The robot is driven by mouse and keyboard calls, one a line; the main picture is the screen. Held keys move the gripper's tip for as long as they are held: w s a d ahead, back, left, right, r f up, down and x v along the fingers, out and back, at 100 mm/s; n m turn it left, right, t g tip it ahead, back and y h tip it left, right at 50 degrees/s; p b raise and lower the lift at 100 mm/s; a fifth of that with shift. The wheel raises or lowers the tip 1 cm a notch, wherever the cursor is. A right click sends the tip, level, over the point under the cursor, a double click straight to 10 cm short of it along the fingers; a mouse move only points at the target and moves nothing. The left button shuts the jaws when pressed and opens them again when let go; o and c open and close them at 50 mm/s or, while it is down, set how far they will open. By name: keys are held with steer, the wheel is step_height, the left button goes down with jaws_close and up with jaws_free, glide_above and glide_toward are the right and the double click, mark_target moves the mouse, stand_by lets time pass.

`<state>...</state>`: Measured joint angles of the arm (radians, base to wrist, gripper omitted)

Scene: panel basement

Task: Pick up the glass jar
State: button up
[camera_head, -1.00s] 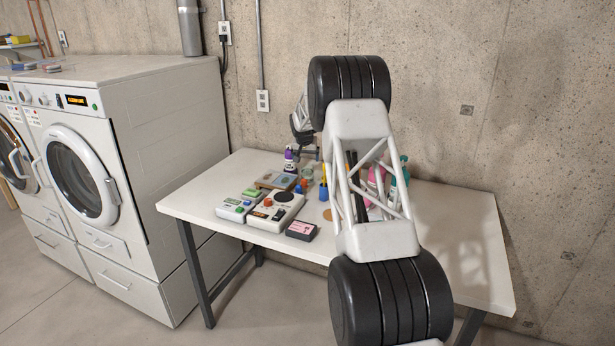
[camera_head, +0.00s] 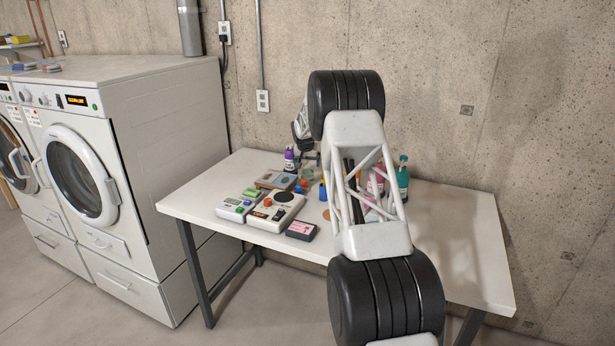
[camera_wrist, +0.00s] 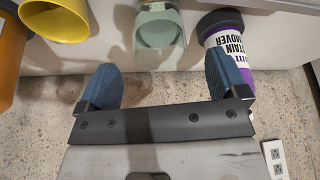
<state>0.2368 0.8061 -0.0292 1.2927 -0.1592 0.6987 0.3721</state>
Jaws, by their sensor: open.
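The glass jar (camera_wrist: 160,27), pale green and see-through with a round rim, shows at the top middle of the wrist view. My gripper (camera_wrist: 167,78) is open, its two blue fingertips spread wide with nothing between them. The jar lies beyond the fingertips, in line with the gap and apart from them. In the head view my gripper (camera_head: 301,130) is at the back of the table, partly behind my arm.
A purple stain remover bottle (camera_wrist: 228,42) stands close to the jar's right in the wrist view. A yellow cup (camera_wrist: 58,20) and an orange thing (camera_wrist: 8,55) are on the left. The white table (camera_head: 455,230) also holds several devices and a teal bottle (camera_head: 403,180). A concrete wall is behind.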

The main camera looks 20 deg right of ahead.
mark_target(307, 170)
steer(key=shift+w+f, duration=0.1)
steer(key=shift+f, duration=0.2)
steer(key=shift+x, duration=2.4)
steer(key=c, duration=1.1)
